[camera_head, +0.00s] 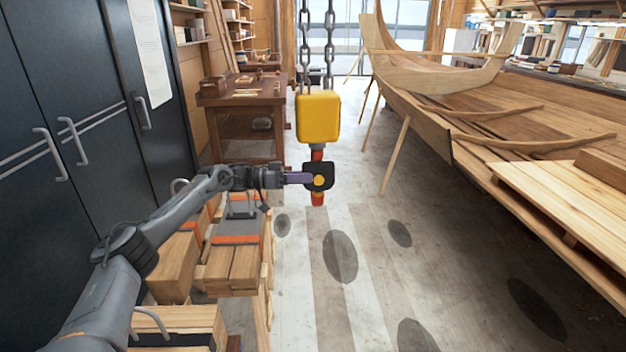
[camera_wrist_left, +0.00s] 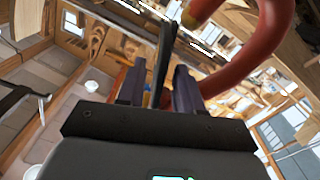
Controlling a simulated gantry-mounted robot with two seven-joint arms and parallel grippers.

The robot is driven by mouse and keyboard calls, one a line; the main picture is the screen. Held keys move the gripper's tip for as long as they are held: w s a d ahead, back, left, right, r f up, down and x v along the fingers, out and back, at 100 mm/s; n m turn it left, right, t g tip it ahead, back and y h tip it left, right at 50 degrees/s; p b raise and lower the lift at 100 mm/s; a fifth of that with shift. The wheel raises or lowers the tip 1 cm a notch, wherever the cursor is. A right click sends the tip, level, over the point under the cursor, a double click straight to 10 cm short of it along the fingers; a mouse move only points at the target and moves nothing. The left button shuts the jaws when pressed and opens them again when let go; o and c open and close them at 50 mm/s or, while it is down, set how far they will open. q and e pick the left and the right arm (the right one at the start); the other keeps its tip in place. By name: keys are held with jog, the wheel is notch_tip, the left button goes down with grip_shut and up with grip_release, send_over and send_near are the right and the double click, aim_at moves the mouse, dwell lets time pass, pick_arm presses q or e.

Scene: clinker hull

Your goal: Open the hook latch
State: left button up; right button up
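A red crane hook (camera_head: 317,199) hangs below a yellow hoist block (camera_head: 318,117). In the head view a black piece with a yellow round spot covers its middle. In the left wrist view the hook (camera_wrist_left: 272,40) curves in thick red across the upper right. A thin black bar, which looks like the latch (camera_wrist_left: 165,48), runs down from the top toward the fingers. My left gripper (camera_head: 303,178) is level with the hook, coming from the left. In the wrist view its fingers (camera_wrist_left: 158,88) stand apart with the bar's lower end between them; contact cannot be told. My right gripper is not in view.
Chains (camera_head: 316,45) hold the hoist block. A wooden clinker hull (camera_head: 500,130) fills the right side. Wooden crates (camera_head: 235,265) stand below my left arm, and dark cabinets (camera_head: 80,110) line the left. A workbench (camera_head: 242,110) is behind. The floor under the hook is clear.

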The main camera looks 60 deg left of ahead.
aim_at(318, 174)
pick_arm(q)
jog(key=shift+x, duration=1.5)
grip_shut()
